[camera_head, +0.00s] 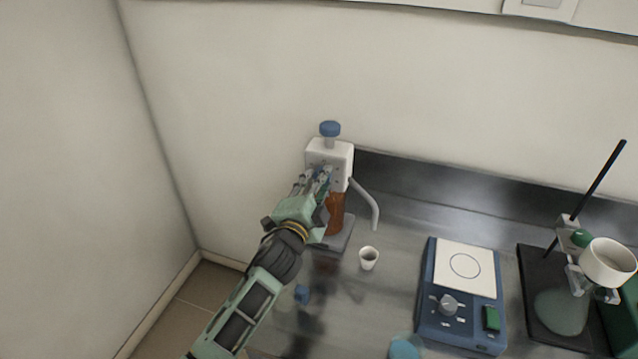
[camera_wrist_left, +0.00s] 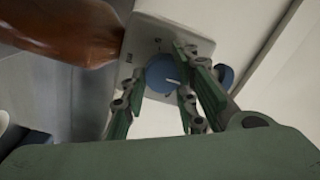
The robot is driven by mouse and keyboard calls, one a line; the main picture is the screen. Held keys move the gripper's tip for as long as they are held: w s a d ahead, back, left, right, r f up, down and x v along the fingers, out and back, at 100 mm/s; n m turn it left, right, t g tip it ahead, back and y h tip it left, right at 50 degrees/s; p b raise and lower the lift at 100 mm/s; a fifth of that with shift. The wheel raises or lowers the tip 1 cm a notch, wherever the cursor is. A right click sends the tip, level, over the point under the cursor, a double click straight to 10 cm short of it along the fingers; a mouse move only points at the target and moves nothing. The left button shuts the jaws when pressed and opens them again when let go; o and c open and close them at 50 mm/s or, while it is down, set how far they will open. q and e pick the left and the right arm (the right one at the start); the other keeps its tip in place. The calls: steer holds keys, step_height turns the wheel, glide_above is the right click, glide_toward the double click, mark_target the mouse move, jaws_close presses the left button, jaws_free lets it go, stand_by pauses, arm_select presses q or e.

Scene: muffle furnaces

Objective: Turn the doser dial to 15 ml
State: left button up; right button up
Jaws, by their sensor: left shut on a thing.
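The doser (camera_head: 341,155) has a white head with a blue top knob, an amber bottle and a bent spout, and stands at the back left of the bench. Its blue round dial (camera_wrist_left: 161,74) with a white pointer mark shows between my fingers in the left wrist view. My left gripper (camera_head: 318,178) reaches the front of the doser head and is shut on the dial, with fingers on both sides of it. The scale marks around the dial are too small to read. My right gripper is not in view.
A small white cup (camera_head: 368,258) stands below the spout. A blue stirrer plate (camera_head: 462,290) and a stand with a flask (camera_head: 562,310) are to the right. Walls bound the left and back.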

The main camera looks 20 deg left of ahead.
arm_select(q)
steer(key=shift+s+d+f, duration=0.1)
steer(key=shift+d+f, duration=0.1)
steer(key=shift+f, duration=0.35)
steer(key=o, duration=0.9)
steer(key=shift+o, duration=0.6)
steer(key=shift+r, duration=0.2)
steer(key=shift+r, duration=0.15)
steer(key=s, duration=1.2)
steer(key=shift+a, duration=0.25)
